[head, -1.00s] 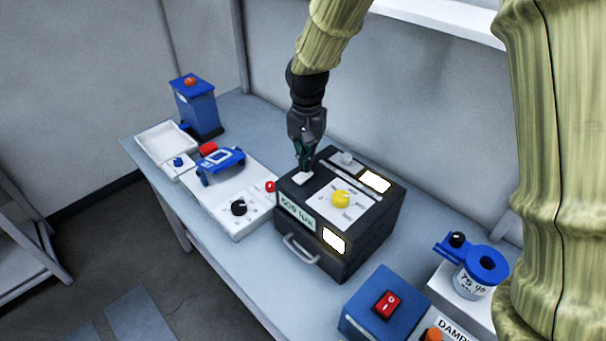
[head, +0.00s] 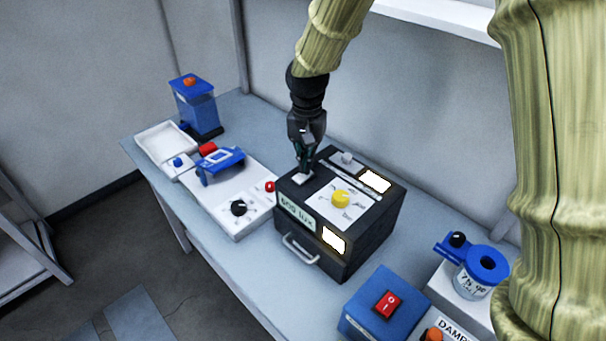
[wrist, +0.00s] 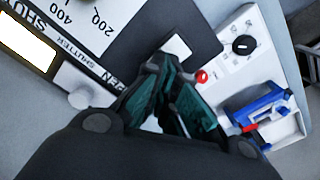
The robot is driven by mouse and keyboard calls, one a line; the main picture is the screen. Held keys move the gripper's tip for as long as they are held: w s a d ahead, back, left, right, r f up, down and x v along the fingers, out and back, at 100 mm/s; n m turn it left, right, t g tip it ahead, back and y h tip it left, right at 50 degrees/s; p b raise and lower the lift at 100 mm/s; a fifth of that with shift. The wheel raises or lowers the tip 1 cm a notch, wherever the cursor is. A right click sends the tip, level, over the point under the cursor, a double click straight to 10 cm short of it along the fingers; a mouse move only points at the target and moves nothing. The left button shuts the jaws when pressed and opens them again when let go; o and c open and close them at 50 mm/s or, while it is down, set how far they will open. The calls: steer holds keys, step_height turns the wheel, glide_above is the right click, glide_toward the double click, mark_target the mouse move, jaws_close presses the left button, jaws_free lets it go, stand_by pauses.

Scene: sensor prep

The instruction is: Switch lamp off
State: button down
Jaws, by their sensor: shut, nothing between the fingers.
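The black lamp box (head: 350,258) stands on the bench with a handle at its front. Its display (head: 297,213) appears to read 600 lux, and its windows (head: 333,240) glow. A yellow knob (head: 341,198) sits on its white dial plate, which carries numbers also seen in the wrist view. A white rocker or plate (head: 302,178) lies at the box's left top corner. My gripper (head: 303,170) is shut and empty, its fingertips pointing down at this white piece; I cannot tell whether they touch. In the wrist view the fingers partly cover the white piece (wrist: 177,47).
Left of the box stand a white panel with a black knob (head: 239,207), a blue clamp-like device (head: 219,162), a white tray (head: 165,140) and a blue container (head: 195,105). At right are a blue box with a red switch (head: 387,304) and a blue-topped jar (head: 480,270).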

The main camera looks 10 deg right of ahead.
steer(key=shift+f, duration=0.85)
stand_by(0.7)
steer(key=shift+s, duration=0.1)
steer(key=shift+r+p, duration=2.7)
steer(key=shift+r, duration=0.8)
steer(key=shift+d, duration=0.1)
